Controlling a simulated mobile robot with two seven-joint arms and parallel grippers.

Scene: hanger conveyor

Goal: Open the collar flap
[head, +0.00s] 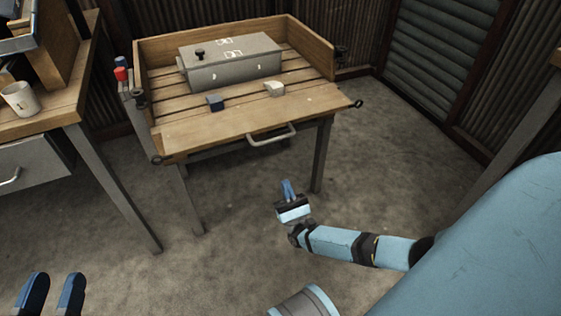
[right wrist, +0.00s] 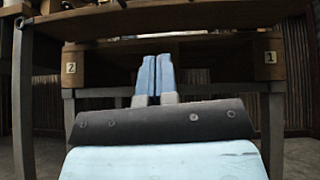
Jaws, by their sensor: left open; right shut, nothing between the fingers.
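The wooden collar (head: 205,38) stands around the left, back and right of a slatted table. Its front board, apparently the collar flap (head: 240,120), looks folded outward, roughly level with the slats; its exact angle is hard to tell. A metal handle (head: 271,136) sticks out at its front edge, with dark rings at both ends. My right gripper (head: 288,188) is shut and empty, below and in front of the handle, apart from it. Its blue fingers also show in the right wrist view (right wrist: 156,78). My left gripper (head: 53,290) is open and empty at bottom left, far from the table.
A grey metal box (head: 230,72), a dark blue block (head: 215,103) and a pale block (head: 274,89) sit on the slats. A workbench (head: 60,108) with a white mug (head: 19,98) stands left. The floor (head: 215,255) in front is clear.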

